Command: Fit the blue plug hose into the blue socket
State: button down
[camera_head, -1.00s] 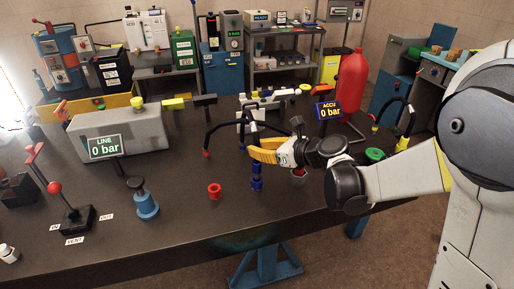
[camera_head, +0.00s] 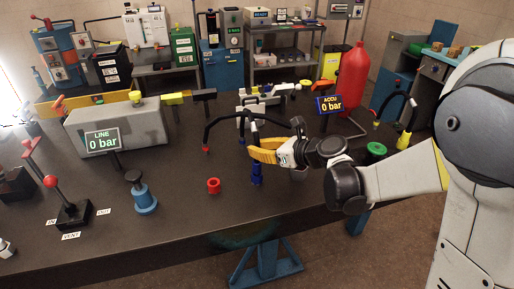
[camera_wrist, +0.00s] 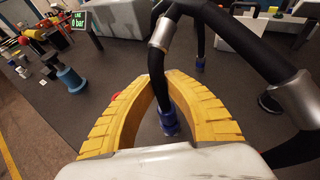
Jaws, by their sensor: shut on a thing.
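My gripper (camera_head: 268,150), with yellow ribbed fingers, is shut on the black hose of the blue plug (camera_head: 256,167). In the wrist view the fingers (camera_wrist: 166,78) close around the hose (camera_wrist: 157,75) from both sides. The blue plug points down at the hose end, below the fingers. The blue socket (camera_head: 256,181) stands upright on the bench directly under the plug. The two look in line and touching or nearly so; how far the plug is in cannot be told. In the wrist view the blue plug (camera_wrist: 168,117) hides most of the socket.
A red socket (camera_head: 214,185) stands left of the blue one, a green socket (camera_head: 376,149) to the right. A blue-based post (camera_head: 142,197) and a lever valve (camera_head: 74,214) stand left. The bench front is clear.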

jog(key=shift+f, duration=0.4)
jog(key=c, duration=1.4)
grip_release()
jog(key=v, duration=1.2)
